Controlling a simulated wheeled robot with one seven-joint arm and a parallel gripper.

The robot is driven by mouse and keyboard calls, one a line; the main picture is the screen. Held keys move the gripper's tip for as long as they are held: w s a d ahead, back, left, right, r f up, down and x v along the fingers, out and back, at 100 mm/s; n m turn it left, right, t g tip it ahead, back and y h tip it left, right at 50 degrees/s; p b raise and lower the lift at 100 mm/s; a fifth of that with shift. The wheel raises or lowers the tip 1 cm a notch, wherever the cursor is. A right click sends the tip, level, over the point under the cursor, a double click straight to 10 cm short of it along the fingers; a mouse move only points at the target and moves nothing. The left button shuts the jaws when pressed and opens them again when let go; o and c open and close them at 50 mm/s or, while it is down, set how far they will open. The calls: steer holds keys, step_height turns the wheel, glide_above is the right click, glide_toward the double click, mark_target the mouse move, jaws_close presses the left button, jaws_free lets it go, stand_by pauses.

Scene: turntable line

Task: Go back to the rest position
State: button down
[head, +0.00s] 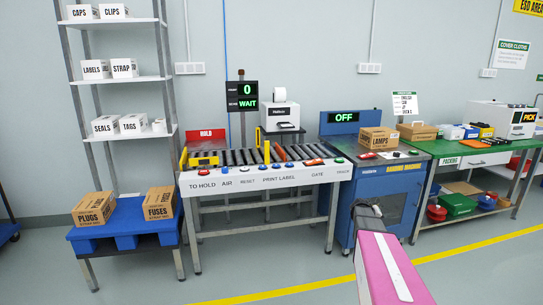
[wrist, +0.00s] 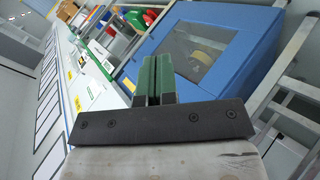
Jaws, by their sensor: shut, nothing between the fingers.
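My gripper (wrist: 157,78) shows in the wrist view with its two green fingers pressed together and nothing between them. In the head view my arm reaches in from the lower right, and its dark end (head: 367,210) is in front of the blue cabinet (head: 388,205). The fingers themselves are hard to make out there. The blue cabinet with its window also shows in the wrist view (wrist: 205,45), beyond the fingers. The wrist view is tilted.
A roller conveyor (head: 262,172) stands left of the cabinet. A blue table (head: 125,225) holds the PLUGS box (head: 93,208) and FUSES box (head: 160,203). A LAMPS box (head: 378,140) sits on the cabinet. A green packing bench (head: 470,150) stands right. The floor in front is clear.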

steer(key=s+a+g+y, duration=0.2)
steer(key=s+a+y, duration=0.2)
steer(key=s+a, duration=0.9)
steer(key=s+a+n+g+y, duration=0.1)
steer(key=s+a+y, duration=0.4)
steer(key=s+a, duration=0.9)
steer(key=a+f, duration=0.1)
steer(key=a, duration=0.4)
steer(key=shift+s+a+g, duration=0.2)
steer(key=shift+a+g, duration=0.15)
steer(key=shift+g, duration=0.05)
